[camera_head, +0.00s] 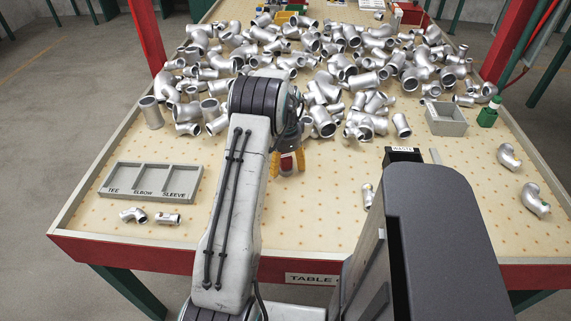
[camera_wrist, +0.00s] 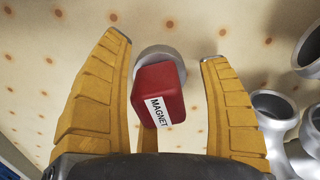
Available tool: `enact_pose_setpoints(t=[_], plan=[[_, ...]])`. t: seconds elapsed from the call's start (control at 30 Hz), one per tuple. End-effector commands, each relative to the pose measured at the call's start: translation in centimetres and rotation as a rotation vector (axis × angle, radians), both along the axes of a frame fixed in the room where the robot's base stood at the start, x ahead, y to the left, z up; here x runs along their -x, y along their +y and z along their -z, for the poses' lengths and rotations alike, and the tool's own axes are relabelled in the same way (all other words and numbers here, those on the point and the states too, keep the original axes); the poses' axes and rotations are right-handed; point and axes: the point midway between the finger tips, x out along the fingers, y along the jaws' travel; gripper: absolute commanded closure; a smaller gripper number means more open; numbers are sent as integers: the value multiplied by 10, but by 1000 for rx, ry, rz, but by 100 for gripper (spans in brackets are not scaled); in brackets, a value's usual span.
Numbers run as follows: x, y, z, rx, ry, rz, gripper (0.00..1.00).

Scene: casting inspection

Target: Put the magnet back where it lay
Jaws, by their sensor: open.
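The magnet (camera_wrist: 157,92) is a red block with a white "MAGNET" label and a grey round disc at its far end. In the wrist view it stands between the two yellow fingers of my gripper (camera_wrist: 166,47), with a visible gap on each side. My gripper is open. In the head view the gripper (camera_head: 287,168) points down over the pegboard-like table, in front of the pipe pile, with the red magnet (camera_head: 287,163) between its fingers. The magnet's disc appears to be at the table surface, but its exact contact is hard to tell.
A heap of silver pipe fittings (camera_head: 330,75) fills the back of the table (camera_head: 130,245). A grey tray (camera_head: 150,168) labelled TEE, ELBOW, SLEEVE lies at left, with two fittings (camera_head: 150,216) before it. A grey box (camera_head: 446,128) and green bottle (camera_head: 488,114) stand right. A "WASTE" bin (camera_head: 402,152) is near.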

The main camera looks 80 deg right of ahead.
Motion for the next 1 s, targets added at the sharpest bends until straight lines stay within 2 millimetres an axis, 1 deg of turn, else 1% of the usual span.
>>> enact_pose_setpoints(t=[0.13, 0.27, 0.7, 0.8, 1.0], plan=[[0, 0, -1, -1, 0, 0, 30], [0, -1, -11, 1, 0, 0, 30], [0, -1, -83, 3, 0, 0, 30], [0, -1, -97, 4, 0, 0, 30], [0, -1, -114, 1, 0, 0, 30]])
